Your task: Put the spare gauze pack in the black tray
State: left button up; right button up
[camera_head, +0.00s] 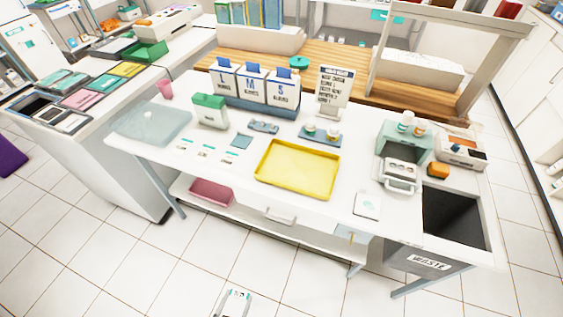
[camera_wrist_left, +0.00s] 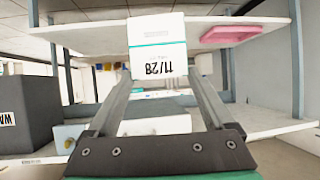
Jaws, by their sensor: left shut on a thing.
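A white pack with a teal stripe and the print 11/28 (camera_wrist_left: 157,38) shows upside down in the left wrist view, between the fingers of my left gripper (camera_wrist_left: 157,72). The gripper is shut on it. In the head view my left gripper (camera_head: 233,300) is at the bottom edge, over the floor in front of the table and well away from its top. A dark, shallow tray-like piece (camera_head: 34,105) lies on the left counter; I cannot tell for sure that it is the black tray. My right gripper is not in view.
A yellow tray (camera_head: 297,168) lies mid-table. A black opening (camera_head: 453,215) is at the right end, above the WASTE bin (camera_head: 428,262). Glove boxes (camera_head: 252,88) stand behind. A pink tray (camera_head: 211,192) is on the lower shelf. The floor in front is open.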

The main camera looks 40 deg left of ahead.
pick_arm(q)
jog(key=w+d+r+n+g+y+p, duration=0.1)
jog(key=w+r+n+y+p, duration=0.1)
jog(key=w+r, duration=0.55)
jog(key=w+d+r+n+g+y+p, duration=0.15)
jog(key=w+r, duration=0.25)
jog(key=r, duration=0.6)
notch_tip(320, 180, up, 18)
jog(key=w+d+m+t+h, duration=0.1)
jog(key=m+t+h, duration=0.2)
jog(key=m+h, duration=0.1)
jog(key=shift+w, duration=0.4)
